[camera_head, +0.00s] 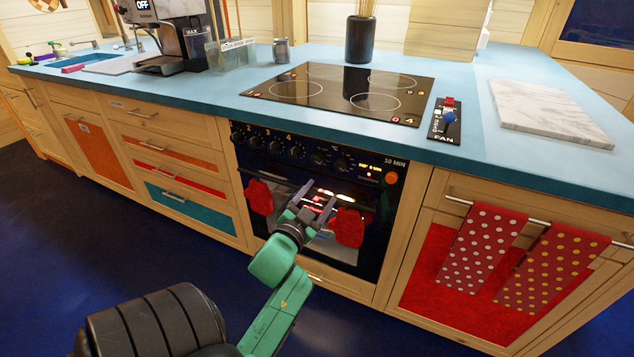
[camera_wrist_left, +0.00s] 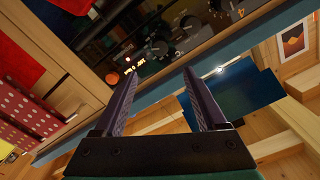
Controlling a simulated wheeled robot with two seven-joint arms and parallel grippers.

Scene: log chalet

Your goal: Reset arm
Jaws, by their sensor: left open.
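My left gripper (camera_head: 316,198) is in front of the oven (camera_head: 318,185), its two fingers apart with nothing between them. My green left arm reaches up to it from the bottom of the head view. In the left wrist view the open fingers (camera_wrist_left: 155,95) point toward the oven's control panel (camera_wrist_left: 165,40) and the counter edge. I cannot tell whether the fingers touch the oven front. My right gripper is in neither view.
Two red mitts (camera_head: 348,228) hang on the oven front. Dotted towels (camera_head: 484,245) hang at the right. The blue counter (camera_head: 465,150) carries a cooktop (camera_head: 335,88), a marble board (camera_head: 548,113), a dark vase (camera_head: 360,40) and a coffee machine (camera_head: 180,35). The dark floor (camera_head: 60,260) at left is clear.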

